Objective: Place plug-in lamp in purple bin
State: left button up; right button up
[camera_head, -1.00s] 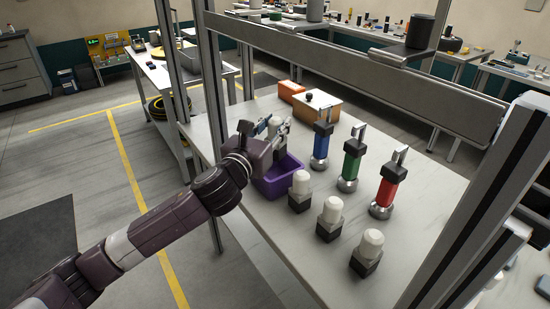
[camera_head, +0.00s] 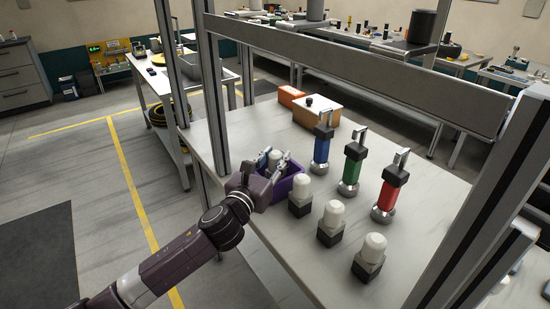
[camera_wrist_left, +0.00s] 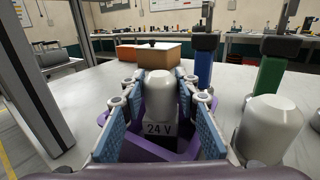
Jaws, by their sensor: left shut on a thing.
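My left gripper (camera_head: 272,162) is at the purple bin (camera_head: 291,187), at the near left edge of the table. It is shut on a plug-in lamp (camera_head: 276,157) with a white dome. In the left wrist view the lamp (camera_wrist_left: 161,98) is upright between the blue finger pads, and its grey base reads "24 V". Purple bin walls (camera_wrist_left: 206,150) show around and below the lamp base. I cannot tell whether the base touches the bin floor. My right gripper is not in view.
Three more white-domed lamps (camera_head: 332,216) stand in a row right of the bin. Blue (camera_head: 321,146), green (camera_head: 352,166) and red (camera_head: 391,190) clamp-like tools stand behind them. A wooden box (camera_head: 317,112) and an orange box (camera_head: 290,96) sit farther back. A metal post (camera_head: 214,95) rises left of the bin.

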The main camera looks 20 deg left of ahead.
pick_arm(q)
jog(key=o, duration=1.2)
jog(key=shift+f, duration=0.1)
jog(key=shift+o, duration=0.2)
jog(key=shift+r, duration=0.2)
jog(key=s+a+p, duration=0.1)
jog(key=s, duration=1.1)
jog(key=shift+a+p, duration=0.15)
jog(key=shift+p, duration=0.2)
